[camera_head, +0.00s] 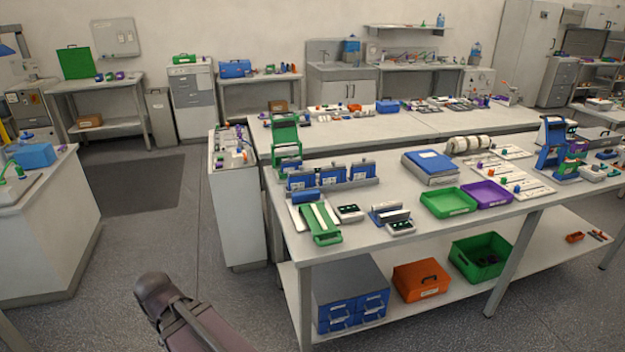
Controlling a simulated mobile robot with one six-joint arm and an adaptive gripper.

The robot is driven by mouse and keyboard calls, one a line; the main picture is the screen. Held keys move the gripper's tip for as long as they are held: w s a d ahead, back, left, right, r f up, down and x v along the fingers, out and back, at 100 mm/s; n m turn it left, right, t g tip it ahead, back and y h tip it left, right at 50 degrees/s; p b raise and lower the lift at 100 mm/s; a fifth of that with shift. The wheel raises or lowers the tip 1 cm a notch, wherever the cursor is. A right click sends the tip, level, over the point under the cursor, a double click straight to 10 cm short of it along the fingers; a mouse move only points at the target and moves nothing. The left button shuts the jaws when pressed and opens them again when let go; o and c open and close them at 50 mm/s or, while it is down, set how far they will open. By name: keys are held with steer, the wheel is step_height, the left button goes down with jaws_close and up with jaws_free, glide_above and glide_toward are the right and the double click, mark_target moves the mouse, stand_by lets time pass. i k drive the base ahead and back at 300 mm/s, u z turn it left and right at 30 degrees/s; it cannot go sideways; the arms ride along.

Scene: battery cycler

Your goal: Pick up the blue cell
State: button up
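No single item can be made out for certain as the blue cell at this distance. Three blue-faced units (332,176) stand in a row on the near white table (345,262). A small blue block (310,197) lies in front of them, by a white and green device (321,222). A grey and blue fixture (389,214) stands to the right, next to small dark-screened boxes. My gripper cannot be made out; only a dark link of my arm shows at the bottom left, over the floor and apart from the table.
Blue drawers (351,296), an orange box (420,281) and a green bin (481,258) fill the lower shelf.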

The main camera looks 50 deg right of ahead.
mark_target(309, 181)
steer(key=z, duration=0.65)
steer(key=i, duration=1)
steer(key=z, duration=0.5)
